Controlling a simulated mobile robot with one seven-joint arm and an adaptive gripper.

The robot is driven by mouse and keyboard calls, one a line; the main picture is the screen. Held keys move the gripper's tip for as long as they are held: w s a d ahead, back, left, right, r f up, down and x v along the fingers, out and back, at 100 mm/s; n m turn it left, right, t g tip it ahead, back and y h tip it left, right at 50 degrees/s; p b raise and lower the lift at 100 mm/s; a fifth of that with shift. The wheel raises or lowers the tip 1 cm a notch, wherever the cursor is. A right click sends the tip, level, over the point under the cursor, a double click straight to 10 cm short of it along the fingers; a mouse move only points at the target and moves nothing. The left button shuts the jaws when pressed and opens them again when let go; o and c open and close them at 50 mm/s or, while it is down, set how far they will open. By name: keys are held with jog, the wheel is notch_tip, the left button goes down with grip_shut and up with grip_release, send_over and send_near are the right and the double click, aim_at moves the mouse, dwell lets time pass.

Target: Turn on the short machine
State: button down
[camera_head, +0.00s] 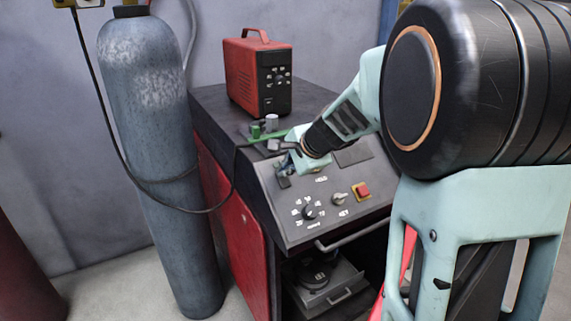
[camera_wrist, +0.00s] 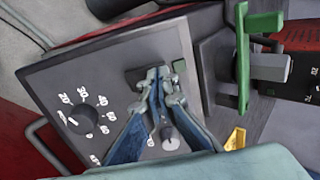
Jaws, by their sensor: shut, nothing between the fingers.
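The short machine is a low cabinet with dark red sides and a sloped grey control panel (camera_head: 290,230). The panel carries a numbered black dial (camera_head: 309,212), a small light knob (camera_head: 340,198) and a red button on a yellow plate (camera_head: 363,190). My gripper (camera_head: 285,172) is at the panel's upper left. In the wrist view my gripper (camera_wrist: 162,75) is shut and empty, its tips over a dark fitting (camera_wrist: 138,78) they partly hide. Contact cannot be told. The dial (camera_wrist: 75,119) and the small knob (camera_wrist: 170,139) also show there.
A red and black box (camera_head: 258,75) stands on the cabinet top. A green-handled fitting (camera_wrist: 245,55) lies just beyond the panel. A tall grey gas cylinder (camera_head: 150,150) with a black cable stands to the left. A bar handle (camera_head: 352,235) runs below the panel.

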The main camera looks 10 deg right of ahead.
jog(key=p, duration=0.3)
jog(key=shift+w+a+r+g, duration=0.1)
jog(key=shift+w+r+g, duration=0.2)
jog(key=shift+g, duration=0.1)
jog(key=shift+f, duration=0.4)
jog(key=shift+b, duration=0.3)
jog(key=shift+s+d+f+b, duration=0.25)
jog(key=shift+s+f+b, duration=0.05)
jog(key=shift+s+b, duration=0.35)
jog(key=shift+s+d+r+p, duration=0.1)
jog(key=shift+s+r+p, duration=0.05)
jog(key=shift+r+p, duration=0.35)
jog(key=w+a+r+p+v, duration=0.1)
jog(key=p+v, duration=0.1)
jog(key=v, duration=1.1)
jog(key=shift+w, duration=0.2)
